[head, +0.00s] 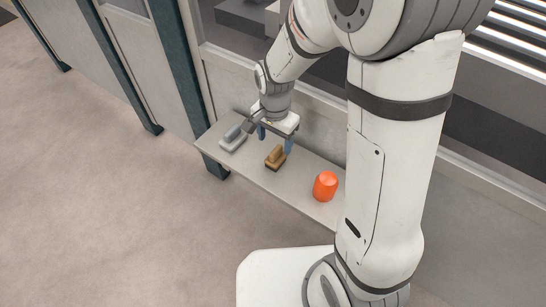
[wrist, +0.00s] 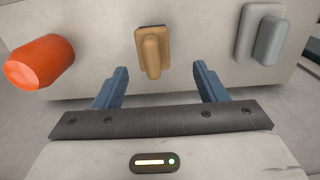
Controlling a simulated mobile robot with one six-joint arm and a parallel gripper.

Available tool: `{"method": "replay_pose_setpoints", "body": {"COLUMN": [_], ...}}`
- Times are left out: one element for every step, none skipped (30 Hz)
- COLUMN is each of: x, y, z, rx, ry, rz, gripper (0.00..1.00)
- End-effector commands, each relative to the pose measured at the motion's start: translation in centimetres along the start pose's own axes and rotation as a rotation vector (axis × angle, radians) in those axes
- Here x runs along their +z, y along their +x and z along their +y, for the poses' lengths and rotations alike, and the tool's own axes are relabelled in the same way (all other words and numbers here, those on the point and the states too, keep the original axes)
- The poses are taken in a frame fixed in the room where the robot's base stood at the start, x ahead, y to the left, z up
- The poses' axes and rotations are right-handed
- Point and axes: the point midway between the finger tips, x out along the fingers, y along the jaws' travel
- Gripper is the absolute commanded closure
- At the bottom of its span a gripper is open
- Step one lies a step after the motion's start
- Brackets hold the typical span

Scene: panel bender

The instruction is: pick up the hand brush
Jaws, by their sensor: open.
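The hand brush (head: 275,157) has a tan wooden body with a raised grip and a dark underside. It lies on a narrow grey shelf (head: 257,177), grip upward. In the wrist view the brush (wrist: 152,52) is at the upper middle, beyond and between my fingertips. My gripper (head: 275,140) is over the shelf close to the brush, with blue fingers. In the wrist view my gripper (wrist: 160,78) is open and empty, its fingers spread wider than the brush. I see no contact between fingers and brush.
A grey block-like tool with a handle (head: 233,137) lies left of the brush. An orange cylindrical object (head: 325,186) stands to its right. The machine wall (head: 310,118) rises close behind the shelf. The floor (head: 120,220) in front is clear.

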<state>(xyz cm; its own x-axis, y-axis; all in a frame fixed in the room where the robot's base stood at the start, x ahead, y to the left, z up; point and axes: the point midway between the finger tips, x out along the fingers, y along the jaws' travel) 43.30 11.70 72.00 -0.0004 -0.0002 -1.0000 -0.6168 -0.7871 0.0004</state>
Motion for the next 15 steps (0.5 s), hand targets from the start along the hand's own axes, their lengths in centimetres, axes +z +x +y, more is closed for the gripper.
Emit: {"method": "replay_pose_setpoints", "body": {"x": [0.1, 0.1, 0.2, 0.3, 0.4, 0.5, 0.6, 0.6, 0.5, 0.5, 0.5, 0.5, 0.5, 0.5, 0.5], "y": [0.8, 1.1, 1.6, 2.1, 2.6, 3.3, 3.7, 4.1, 4.6, 4.9, 5.1, 5.3, 5.3, 5.4, 5.4], "z": [0.2, 0.2, 0.4, 0.5, 0.6, 0.8, 0.9, 0.9, 0.8, 0.8, 0.8, 0.8, 0.8, 0.8, 0.8], "rx": [0.002, 0.002, 0.002, 0.003, 0.003, 0.003, 0.003, 0.002, 0.002, 0.002, 0.002, 0.001, 0.000, 0.000, -0.001], "ry": [0.000, 0.000, 0.000, 0.000, 0.000, -0.001, -0.001, -0.001, -0.001, -0.001, -0.001, -0.001, -0.001, -0.001, -0.001], "rz": [-0.002, -0.001, -0.002, -0.002, -0.002, -0.002, -0.002, -0.002, -0.002, -0.002, -0.001, -0.001, 0.000, 0.000, 0.000], "gripper": [0.35, 0.35, 0.35, 0.35, 0.35, 0.35, 0.35, 0.35, 0.35, 0.35, 0.35, 0.35, 0.35, 0.35, 0.35]}}
